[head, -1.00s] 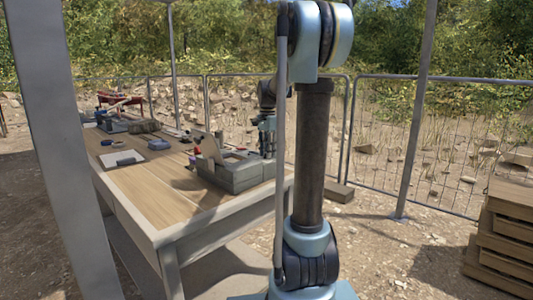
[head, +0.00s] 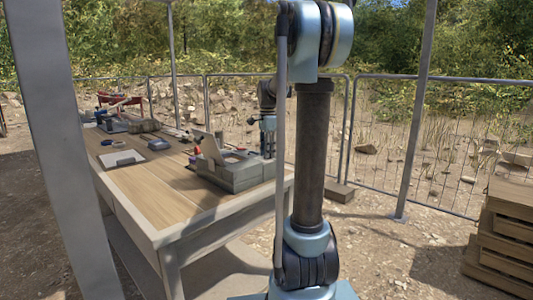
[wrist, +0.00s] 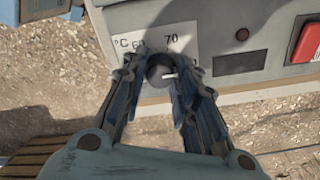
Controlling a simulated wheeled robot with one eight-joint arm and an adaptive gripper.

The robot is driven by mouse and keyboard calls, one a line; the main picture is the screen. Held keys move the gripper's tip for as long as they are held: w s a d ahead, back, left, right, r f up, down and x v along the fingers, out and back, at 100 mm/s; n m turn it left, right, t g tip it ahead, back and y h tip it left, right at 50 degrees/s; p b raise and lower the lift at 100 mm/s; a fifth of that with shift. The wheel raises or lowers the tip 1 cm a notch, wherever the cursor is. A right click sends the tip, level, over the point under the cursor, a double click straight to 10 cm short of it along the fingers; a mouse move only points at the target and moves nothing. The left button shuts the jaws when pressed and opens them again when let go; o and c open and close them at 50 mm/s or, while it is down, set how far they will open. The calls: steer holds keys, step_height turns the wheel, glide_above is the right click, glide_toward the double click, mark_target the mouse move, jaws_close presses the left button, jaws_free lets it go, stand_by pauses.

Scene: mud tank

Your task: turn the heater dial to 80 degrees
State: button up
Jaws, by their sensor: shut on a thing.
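The heater is a grey box (head: 238,174) on the near end of the workbench in the head view. My gripper (wrist: 161,82) is shut on the dial, one finger on each side. The fingers hide part of the label, and I see no 80. In the head view my gripper (head: 267,143) is at the box, partly hidden by my arm.
A clipboard (head: 122,159) and small items lie on the wooden bench (head: 150,195). A metal fence and stacked crates (head: 505,230) stand at right.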

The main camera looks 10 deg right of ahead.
steer(key=shift+s, duration=0.1)
steer(key=o, duration=1.1)
steer(key=shift+r, duration=0.1)
step_height(320, 180, up, 12)
steer(key=shift+f, duration=0.15)
steer(key=s+f+n+t, duration=0.1)
steer(key=s+f+n, duration=0.4)
steer(key=s, duration=0.5)
steer(key=s+f+n, duration=0.3)
steer(key=s+f, duration=0.3)
steer(key=s, duration=0.4)
steer(key=s+f+n, duration=0.2)
steer(key=s+f, duration=0.2)
steer(key=f, duration=0.2)
steer(key=s+f+n, duration=0.3)
steer(key=s+f, duration=0.2)
steer(key=f, duration=0.1)
steer(key=s+f+n+t, duration=0.1)
steer(key=s+f+n, duration=0.1)
steer(key=s+f, duration=0.3)
steer(key=shift+s+a+f+n, duration=0.15)
steer(key=shift+s+f+n, duration=0.15)
steer(key=shift+f, duration=0.25)
